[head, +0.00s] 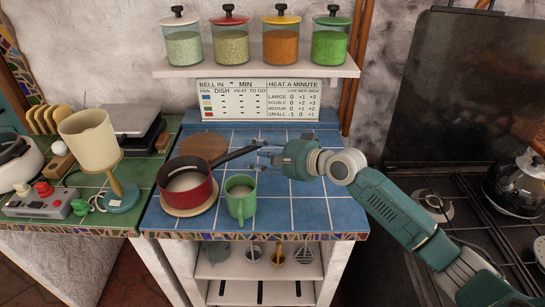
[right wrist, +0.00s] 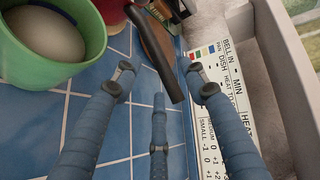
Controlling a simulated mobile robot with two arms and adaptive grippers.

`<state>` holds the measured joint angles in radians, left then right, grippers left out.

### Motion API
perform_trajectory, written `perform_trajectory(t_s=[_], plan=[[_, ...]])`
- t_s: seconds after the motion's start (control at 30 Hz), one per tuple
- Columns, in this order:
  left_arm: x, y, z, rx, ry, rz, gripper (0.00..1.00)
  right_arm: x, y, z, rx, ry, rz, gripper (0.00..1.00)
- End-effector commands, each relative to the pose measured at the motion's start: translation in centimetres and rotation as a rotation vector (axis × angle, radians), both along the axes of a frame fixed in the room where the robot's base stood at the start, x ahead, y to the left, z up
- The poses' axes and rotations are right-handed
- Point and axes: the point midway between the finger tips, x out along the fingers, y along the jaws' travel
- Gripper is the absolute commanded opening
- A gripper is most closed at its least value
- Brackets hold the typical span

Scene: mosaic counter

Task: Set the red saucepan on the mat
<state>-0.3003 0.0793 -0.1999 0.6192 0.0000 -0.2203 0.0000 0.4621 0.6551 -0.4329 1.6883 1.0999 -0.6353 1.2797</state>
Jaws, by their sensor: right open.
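The red saucepan (head: 187,196) stands upright on the blue tiles' left side, on a round tan mat (head: 191,211) whose rim shows below it. Its black handle (head: 232,155) points right and back. A darker brown round board (head: 205,145) lies behind the pan. My right gripper (head: 264,154) is open at the handle's end. In the right wrist view, the handle (right wrist: 155,62) reaches toward the space between the spread fingers (right wrist: 160,75); I cannot tell whether they touch it. My left gripper is not in view.
A green mug (head: 240,199) stands just right of the pan, close to my right gripper in the wrist view (right wrist: 50,40). A cream lamp (head: 93,146) stands left. A jar shelf (head: 255,70) hangs above. Blue tiles at right front are clear; a stove (head: 470,215) lies farther right.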

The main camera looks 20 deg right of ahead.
Motion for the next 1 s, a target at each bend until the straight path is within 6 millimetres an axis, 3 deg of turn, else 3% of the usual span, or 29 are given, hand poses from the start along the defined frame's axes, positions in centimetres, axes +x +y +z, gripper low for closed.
perform_trajectory(t_s=[0.2,0.4,1.0], plan=[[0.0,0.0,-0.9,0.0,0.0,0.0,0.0,-3.7,-2.7,1.3,-0.005,0.001,0.0,0.43],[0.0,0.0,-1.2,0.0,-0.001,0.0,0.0,-5.5,-4.0,2.3,-0.002,0.001,0.0,0.43],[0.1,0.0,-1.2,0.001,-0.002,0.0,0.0,-5.9,-4.2,2.6,-0.001,0.001,0.0,0.43]])
